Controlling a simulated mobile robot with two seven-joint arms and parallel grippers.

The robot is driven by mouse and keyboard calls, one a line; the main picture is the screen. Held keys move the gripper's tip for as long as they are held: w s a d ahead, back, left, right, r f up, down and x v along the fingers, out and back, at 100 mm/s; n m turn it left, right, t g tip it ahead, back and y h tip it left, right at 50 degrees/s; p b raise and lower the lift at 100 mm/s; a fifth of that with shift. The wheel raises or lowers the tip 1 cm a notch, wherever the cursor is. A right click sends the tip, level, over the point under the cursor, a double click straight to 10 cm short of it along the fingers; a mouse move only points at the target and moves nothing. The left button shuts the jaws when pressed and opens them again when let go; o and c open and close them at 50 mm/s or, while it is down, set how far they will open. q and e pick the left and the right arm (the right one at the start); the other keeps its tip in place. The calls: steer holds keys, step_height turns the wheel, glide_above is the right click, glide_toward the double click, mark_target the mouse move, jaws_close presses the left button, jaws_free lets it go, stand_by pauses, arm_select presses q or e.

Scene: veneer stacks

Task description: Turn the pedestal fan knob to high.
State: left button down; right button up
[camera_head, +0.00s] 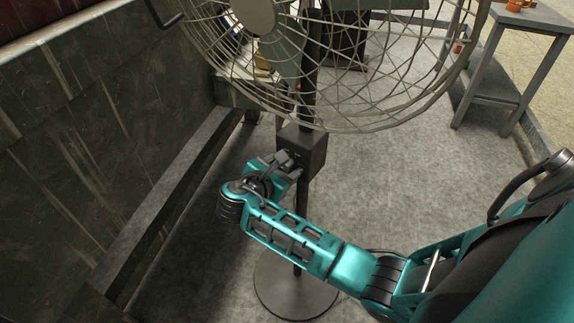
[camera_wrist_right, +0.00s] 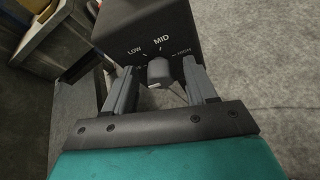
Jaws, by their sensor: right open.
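The pedestal fan has a wire cage (camera_head: 390,95), a dark pole (camera_head: 302,200), a round base (camera_head: 296,290) and a dark control box (camera_head: 303,148). In the right wrist view the control box (camera_wrist_right: 145,28) carries the labels LOW, MID and HIGH around a grey knob (camera_wrist_right: 159,72). My right gripper (camera_head: 280,160) is at the front of the box. In the right wrist view my right gripper (camera_wrist_right: 158,80) is open, with one finger on each side of the knob. I cannot tell whether either finger touches it. My left gripper is not in view.
A dark wall (camera_head: 70,130) with a low ledge (camera_head: 180,190) runs along the left. A grey table (camera_head: 515,55) with orange cups (camera_head: 516,5) stands at the upper right. The grey floor (camera_head: 380,190) right of the pole is open.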

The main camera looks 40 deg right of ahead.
stand_by(0.3)
jaws_close()
stand_by(0.4)
